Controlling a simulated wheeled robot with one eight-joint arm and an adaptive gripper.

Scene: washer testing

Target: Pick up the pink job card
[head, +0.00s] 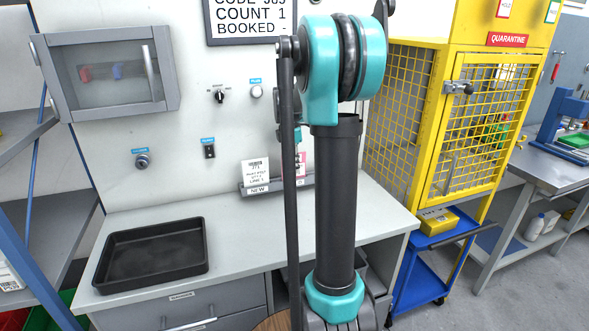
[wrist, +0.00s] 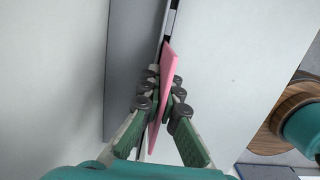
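The pink job card (wrist: 162,92) shows nearly edge-on in the wrist view, between the two fingers of my gripper (wrist: 164,84). The fingers are close along both of its faces, but I cannot tell whether both press on it. In the head view, a small strip of the pink card (head: 301,163) shows behind my arm, at the grey holder (head: 277,188) on the workbench. My arm hides the rest of the card and most of my gripper there.
A white printed card (head: 255,174) stands in the holder, left of the pink card. An empty black tray (head: 151,262) lies on the left of the bench (head: 237,233). A yellow mesh quarantine cage (head: 478,130) and a blue cart (head: 428,270) stand to the right.

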